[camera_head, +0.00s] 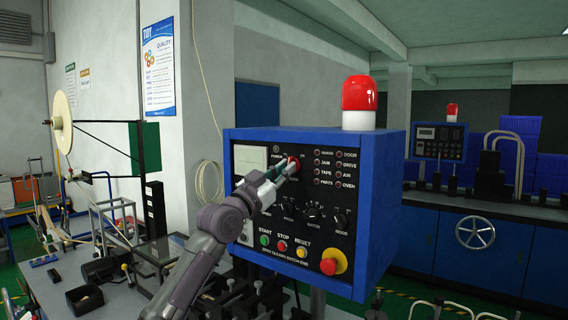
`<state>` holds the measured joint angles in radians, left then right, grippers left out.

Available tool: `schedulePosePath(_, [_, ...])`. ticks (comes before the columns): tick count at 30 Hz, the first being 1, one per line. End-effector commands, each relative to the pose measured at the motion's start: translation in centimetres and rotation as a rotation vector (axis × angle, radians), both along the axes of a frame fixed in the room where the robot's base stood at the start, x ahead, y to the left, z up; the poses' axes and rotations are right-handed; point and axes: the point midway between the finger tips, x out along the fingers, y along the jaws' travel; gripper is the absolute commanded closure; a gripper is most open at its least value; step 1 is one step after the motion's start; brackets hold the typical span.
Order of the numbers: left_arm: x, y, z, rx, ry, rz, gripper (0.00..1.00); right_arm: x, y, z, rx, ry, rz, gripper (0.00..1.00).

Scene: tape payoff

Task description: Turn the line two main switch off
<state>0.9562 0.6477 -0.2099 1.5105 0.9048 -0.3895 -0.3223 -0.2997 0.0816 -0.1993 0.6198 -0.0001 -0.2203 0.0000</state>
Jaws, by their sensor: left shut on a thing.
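A blue control box (376,205) with a black front panel stands in the middle of the head view. At the top of its panel, a red rotary switch (293,163) sits beside a pale display. My left gripper (284,171) reaches up from below and is shut on this red switch. The fingers cover part of the switch, so its exact position cannot be read. The small lettering around it is too blurred to confirm which line it belongs to. My right gripper is not in view.
Below are black knobs (312,214), green, red and yellow buttons (282,245), and a red emergency stop (332,262) on yellow. A red beacon (359,95) stands on top. A tape reel (62,122) and bench are left; another blue machine (470,240) is at right.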

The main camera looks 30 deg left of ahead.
Motion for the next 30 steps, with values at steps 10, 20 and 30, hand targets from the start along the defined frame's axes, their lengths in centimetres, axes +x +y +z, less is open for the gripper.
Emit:
schedulePosePath(10, [0.0,-0.4,0.3,-0.333,0.049,-0.004,1.0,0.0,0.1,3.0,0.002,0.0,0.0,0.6])
schedulePosePath(20, [0.0,-0.5,0.4,-0.639,0.093,-0.002,1.0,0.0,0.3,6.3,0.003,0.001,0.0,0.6])
schedulePosePath(30, [0.0,-0.5,0.4,-0.884,0.127,-0.001,1.0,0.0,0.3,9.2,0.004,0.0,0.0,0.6])
